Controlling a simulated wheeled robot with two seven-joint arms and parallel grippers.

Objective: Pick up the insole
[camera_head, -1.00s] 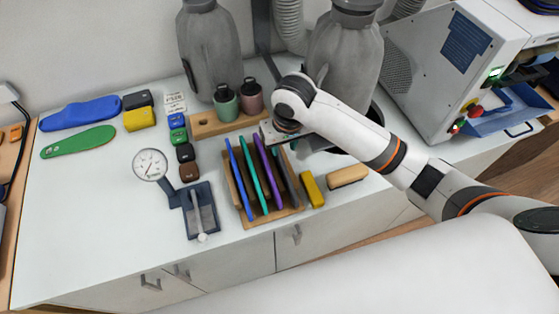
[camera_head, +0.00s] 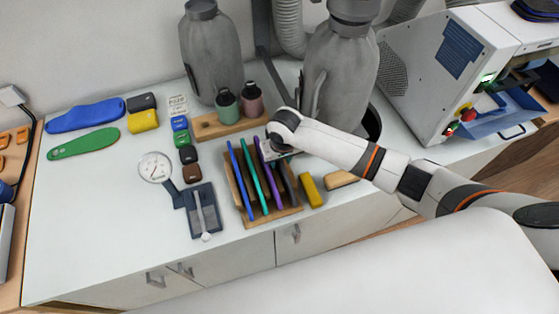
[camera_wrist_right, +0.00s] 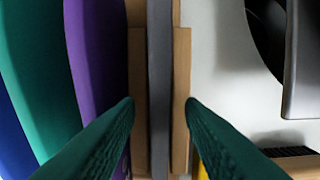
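A wooden rack (camera_head: 287,215) holds several upright insoles: a blue one (camera_head: 239,182), a teal one (camera_head: 254,178), a purple one (camera_head: 265,170) and a grey one (camera_head: 290,186). My right gripper (camera_head: 286,155) is low over the back of the rack, its fingers largely hidden by the wrist. In the right wrist view its two dark green fingertips (camera_wrist_right: 160,106) are apart, one on each side of the grey insole (camera_wrist_right: 159,70). The purple insole (camera_wrist_right: 95,60) and teal insole (camera_wrist_right: 35,75) stand to the left there. My left gripper is not in view.
A blue insole form (camera_head: 86,115) and a green insole (camera_head: 83,143) lie at the left. A gauge (camera_head: 155,167) and a dark tray (camera_head: 201,213) stand left of the rack. Bottles, a large grey vessel (camera_head: 339,70) and a white machine (camera_head: 435,80) are behind and right.

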